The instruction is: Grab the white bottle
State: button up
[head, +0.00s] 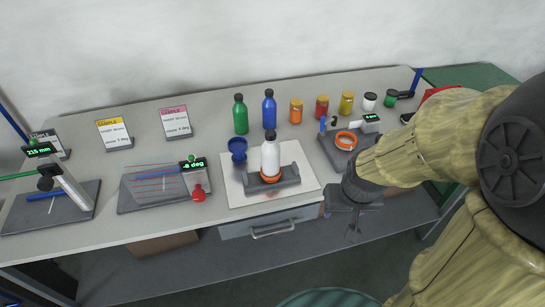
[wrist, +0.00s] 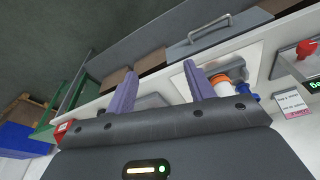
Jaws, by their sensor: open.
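The white bottle (head: 270,158) with a dark cap stands upright in the middle of the bench in the head view. An orange ring (head: 270,178) is around its base, on a grey cradle (head: 290,178). In the wrist view, a white shape beside an orange ring (wrist: 219,77) looks like the bottle, partly hidden by a finger. My gripper (head: 354,230) is to the right of the bottle in the head view, near the bench's front edge and apart from it. It shows open and empty in the wrist view (wrist: 162,75).
Green (head: 240,115) and blue (head: 269,110) bottles stand behind, with several jars to their right. A blue cup (head: 237,148) is close behind-left of the bottle. A red knob (head: 198,193) is to the left. A device with an orange ring (head: 346,140) is near my arm.

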jog(key=o, duration=0.3)
jog(key=shift+w+d+f, duration=0.1)
jog(key=shift+w+f, duration=0.2)
jog(key=shift+o, duration=0.8)
jog(key=w+f+n+t+b, duration=0.1)
jog(key=w+f+n+t, duration=0.1)
jog(key=w, duration=0.3)
jog(key=shift+d+f, duration=0.4)
jog(key=shift+f, duration=0.5)
jog(key=n+t+y+b, duration=0.55)
jog(key=t+y, duration=0.35)
jog(key=y, duration=0.2)
send_near(276, 155)
jog(key=p+v, duration=0.1)
jog(key=v, duration=0.2)
jog(key=shift+w+a+f, duration=0.1)
jog(key=shift+w+f, duration=0.05)
jog(key=shift+f, duration=0.2)
jog(key=p+x, duration=0.1)
jog(key=x, duration=0.3)
jog(key=p+x, duration=0.1)
jog(key=x, duration=0.3)
jog(key=p+x, duration=0.1)
jog(key=x, duration=0.3)
jog(key=shift+w+r, duration=0.15)
jog(key=shift+r, duration=0.15)
